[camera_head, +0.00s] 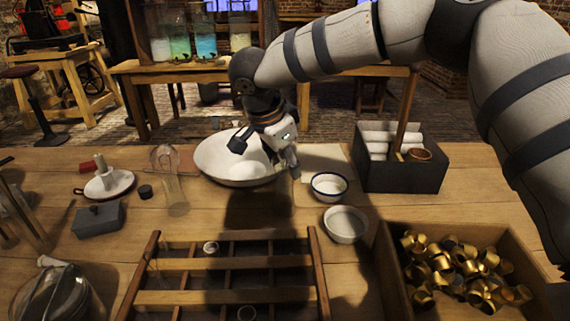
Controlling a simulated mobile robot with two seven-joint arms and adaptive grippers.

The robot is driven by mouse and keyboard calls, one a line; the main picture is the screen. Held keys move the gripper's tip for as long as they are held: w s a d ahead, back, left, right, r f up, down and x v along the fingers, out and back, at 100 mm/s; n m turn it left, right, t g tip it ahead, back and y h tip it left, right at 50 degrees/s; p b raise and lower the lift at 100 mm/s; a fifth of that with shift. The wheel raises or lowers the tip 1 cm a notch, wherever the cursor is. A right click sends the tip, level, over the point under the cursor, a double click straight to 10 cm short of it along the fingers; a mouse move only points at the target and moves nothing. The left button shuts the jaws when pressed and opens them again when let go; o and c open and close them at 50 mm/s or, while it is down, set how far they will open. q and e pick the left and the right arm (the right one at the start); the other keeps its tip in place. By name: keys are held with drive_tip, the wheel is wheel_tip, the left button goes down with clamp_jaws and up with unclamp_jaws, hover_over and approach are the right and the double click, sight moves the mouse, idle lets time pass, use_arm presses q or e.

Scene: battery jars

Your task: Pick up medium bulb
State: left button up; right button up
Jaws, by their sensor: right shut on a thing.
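A clear glass piece with a rounded top (168,172) stands on the wooden table, left of the white dish (218,160). I cannot tell whether it is the medium bulb. My right gripper (266,160) points down at the right side of the white dish, with its dark shadow on the table in front. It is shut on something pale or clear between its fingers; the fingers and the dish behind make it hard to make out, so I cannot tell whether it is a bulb. My left gripper is not in view.
A slatted wooden rack (235,263) lies at the front. A wooden box (385,268) of brass caps is at right. Two small bowls (329,186) (345,224) and a dark box of white rolls (402,180) stand nearby. A candle holder (104,183) and grey box (98,220) are at left.

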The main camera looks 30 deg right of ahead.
wheel_tip(320, 180, up, 3)
drive_tip(key=shift+r, duration=0.2)
drive_tip(key=s+a+r+p, duration=0.2)
drive_tip(key=s+a+r, duration=0.4)
drive_tip(key=s+r, duration=0.45)
use_arm(q)
drive_tip(key=shift+b, duration=0.95)
use_arm(e)
drive_tip(key=w+a+f, duration=0.1)
drive_tip(key=a+f, duration=1)
drive_tip(key=a, duration=0.1)
drive_tip(key=shift+w+a+f, duration=0.3)
drive_tip(key=shift+a+f, duration=0.05)
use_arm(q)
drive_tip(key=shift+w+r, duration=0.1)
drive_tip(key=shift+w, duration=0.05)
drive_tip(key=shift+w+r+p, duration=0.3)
use_arm(e)
drive_tip(key=shift+f, duration=0.4)
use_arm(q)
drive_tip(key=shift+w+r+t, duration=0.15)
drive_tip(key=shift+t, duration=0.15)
